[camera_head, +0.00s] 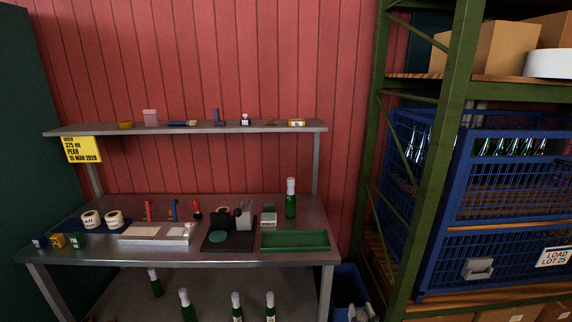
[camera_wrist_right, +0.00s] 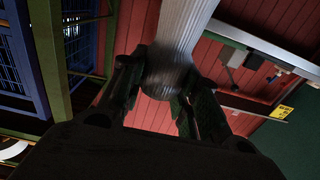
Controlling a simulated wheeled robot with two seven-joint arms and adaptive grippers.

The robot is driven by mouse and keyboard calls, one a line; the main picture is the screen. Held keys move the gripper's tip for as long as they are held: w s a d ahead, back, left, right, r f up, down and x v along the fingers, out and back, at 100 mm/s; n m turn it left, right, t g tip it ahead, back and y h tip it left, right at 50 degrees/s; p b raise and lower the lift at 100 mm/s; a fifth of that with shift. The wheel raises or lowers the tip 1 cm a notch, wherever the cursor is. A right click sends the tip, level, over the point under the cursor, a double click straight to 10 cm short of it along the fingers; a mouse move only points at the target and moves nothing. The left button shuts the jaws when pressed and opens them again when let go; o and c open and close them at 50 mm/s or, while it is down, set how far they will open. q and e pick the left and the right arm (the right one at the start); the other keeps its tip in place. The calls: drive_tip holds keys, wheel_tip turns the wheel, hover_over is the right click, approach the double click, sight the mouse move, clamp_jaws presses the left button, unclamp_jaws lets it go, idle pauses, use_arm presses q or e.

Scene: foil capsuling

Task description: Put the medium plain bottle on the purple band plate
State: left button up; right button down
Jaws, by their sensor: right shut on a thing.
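In the right wrist view my right gripper (camera_wrist_right: 170,92) is shut on a ribbed silver-grey cylindrical thing (camera_wrist_right: 182,30). It runs from between the fingers to the top of the picture; I cannot tell whether it belongs to the medium plain bottle. Neither gripper shows in the head view. A green bottle with a white top (camera_head: 291,200) stands upright at the back right of the steel table. Several green bottles (camera_head: 185,304) stand below the tabletop; I cannot tell which is the medium plain one. I cannot make out a purple band plate.
The steel table (camera_head: 180,256) holds a green tray (camera_head: 295,240), a black mat (camera_head: 228,246), a pale board (camera_head: 155,234), two label rolls (camera_head: 113,219) and small coloured blocks (camera_head: 58,240). A narrow shelf (camera_head: 200,129) above holds small items. A green rack (camera_head: 447,180) with blue crates (camera_head: 500,238) stands right.

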drive_tip(key=shift+s+d+f+h, duration=0.15)
drive_tip(key=shift+s+f, duration=0.15)
drive_tip(key=shift+s, duration=0.4)
drive_tip(key=shift+s+d+f+h, duration=0.15)
drive_tip(key=shift+s+f, duration=0.15)
drive_tip(key=shift+s, duration=0.4)
